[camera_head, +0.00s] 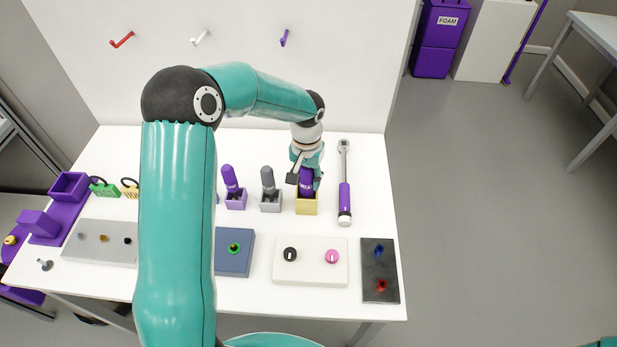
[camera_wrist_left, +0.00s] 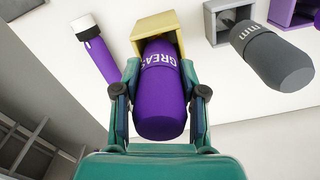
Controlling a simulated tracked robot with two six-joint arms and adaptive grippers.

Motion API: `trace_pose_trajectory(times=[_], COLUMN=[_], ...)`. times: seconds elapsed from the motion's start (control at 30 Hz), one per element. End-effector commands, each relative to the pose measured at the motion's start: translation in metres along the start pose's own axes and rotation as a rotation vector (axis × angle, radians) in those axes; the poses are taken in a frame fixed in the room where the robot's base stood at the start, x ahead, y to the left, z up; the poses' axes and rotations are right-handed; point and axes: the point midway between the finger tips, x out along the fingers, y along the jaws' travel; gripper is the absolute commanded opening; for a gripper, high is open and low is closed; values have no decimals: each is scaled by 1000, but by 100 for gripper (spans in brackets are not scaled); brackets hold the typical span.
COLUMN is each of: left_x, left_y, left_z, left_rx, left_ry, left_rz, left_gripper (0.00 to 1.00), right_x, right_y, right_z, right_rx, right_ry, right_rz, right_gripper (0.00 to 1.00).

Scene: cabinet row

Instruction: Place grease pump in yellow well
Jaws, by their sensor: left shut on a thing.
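The grease pump (camera_head: 307,182) is purple with white lettering. It also shows in the left wrist view (camera_wrist_left: 162,88), where its far end lies inside the mouth of the yellow well (camera_wrist_left: 158,25). In the head view the yellow well (camera_head: 306,206) stands on the table right below the pump. My left gripper (camera_head: 305,176) is shut on the grease pump, with one finger on each side of it. How deep the pump sits in the well is hidden. My right gripper is not in view.
A grey bottle in a grey well (camera_head: 270,204) and a purple bottle in a purple well (camera_head: 235,200) stand left of the yellow well. A purple-handled ratchet wrench (camera_head: 344,190) lies to its right. Panels with knobs (camera_head: 310,262) line the table's front.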

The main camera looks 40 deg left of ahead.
Motion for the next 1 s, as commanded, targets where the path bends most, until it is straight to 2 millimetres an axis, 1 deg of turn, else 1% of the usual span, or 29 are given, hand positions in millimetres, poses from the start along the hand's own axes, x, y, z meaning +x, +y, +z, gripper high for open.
trace_pose_trajectory(times=[0.27, 0.63, 0.77, 0.8, 0.93, 1.0], left_x=[2, 14, 14, 14, 14, 14], left_y=[0, 0, 0, 0, 0, 0], left_z=[0, 0, 0, 0, 0, 0], left_rx=[0, 0, 0, 1, 1, 1], left_ry=[2, 2, 2, 0, 0, 0], left_rz=[0, 0, 0, 0, 0, 0], left_gripper=[8, 8, 8, 43, 64, 66], right_x=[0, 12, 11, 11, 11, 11], right_y=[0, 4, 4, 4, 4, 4], right_z=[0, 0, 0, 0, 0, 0], right_rx=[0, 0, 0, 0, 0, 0], right_ry=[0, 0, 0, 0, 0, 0], right_rz=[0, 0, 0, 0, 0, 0], right_gripper=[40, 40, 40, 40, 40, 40])
